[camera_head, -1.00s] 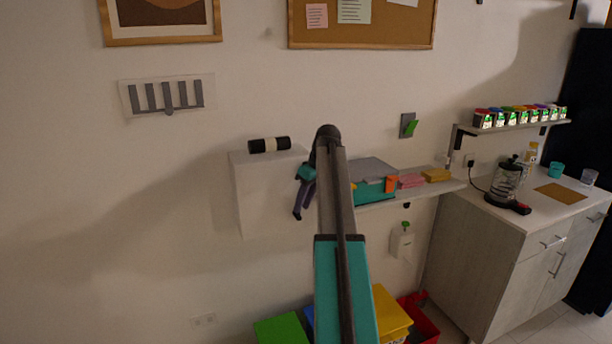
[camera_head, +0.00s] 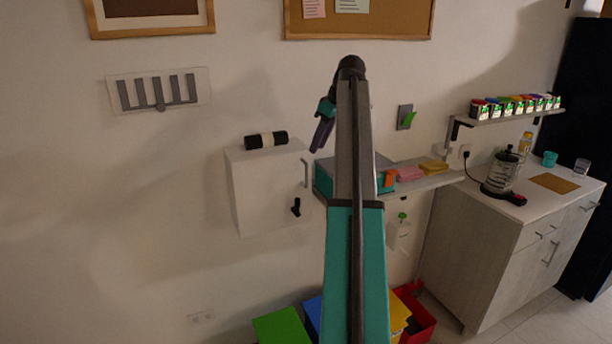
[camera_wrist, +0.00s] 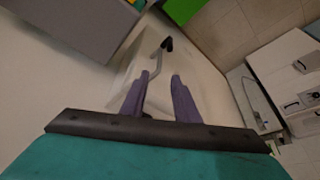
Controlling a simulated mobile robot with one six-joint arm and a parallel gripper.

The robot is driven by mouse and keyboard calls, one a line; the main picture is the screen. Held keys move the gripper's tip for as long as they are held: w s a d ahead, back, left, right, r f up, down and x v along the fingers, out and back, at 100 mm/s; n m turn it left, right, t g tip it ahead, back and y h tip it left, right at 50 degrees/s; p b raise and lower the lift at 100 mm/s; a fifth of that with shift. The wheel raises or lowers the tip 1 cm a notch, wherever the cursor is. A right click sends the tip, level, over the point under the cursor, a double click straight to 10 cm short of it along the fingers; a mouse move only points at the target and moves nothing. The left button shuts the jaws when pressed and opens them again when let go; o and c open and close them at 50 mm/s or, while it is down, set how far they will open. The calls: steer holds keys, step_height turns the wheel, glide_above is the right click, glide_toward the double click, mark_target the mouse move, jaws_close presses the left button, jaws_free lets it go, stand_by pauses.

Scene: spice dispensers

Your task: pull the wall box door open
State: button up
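The white wall box (camera_head: 262,192) hangs on the wall left of my arm in the head view. Its door looks shut, with a grey bar handle (camera_head: 306,173) near the right edge and a small black latch (camera_head: 296,207) below it. My gripper (camera_head: 318,150) is up and to the right of the handle, apart from it. In the wrist view, the two purple fingers of my gripper (camera_wrist: 163,82) stand apart with nothing held between them. A grey bar and a black piece (camera_wrist: 167,44) show beyond the fingertips, probably the handle and latch.
Coloured bins (camera_head: 281,327) stand below.

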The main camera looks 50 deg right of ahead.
mark_target(307, 171)
steer(key=shift+p+x, duration=1.8)
steer(key=shift+x, duration=5)
steer(key=shift+s+d, duration=0.1)
jaws_close()
steer(key=shift+s, duration=0.15)
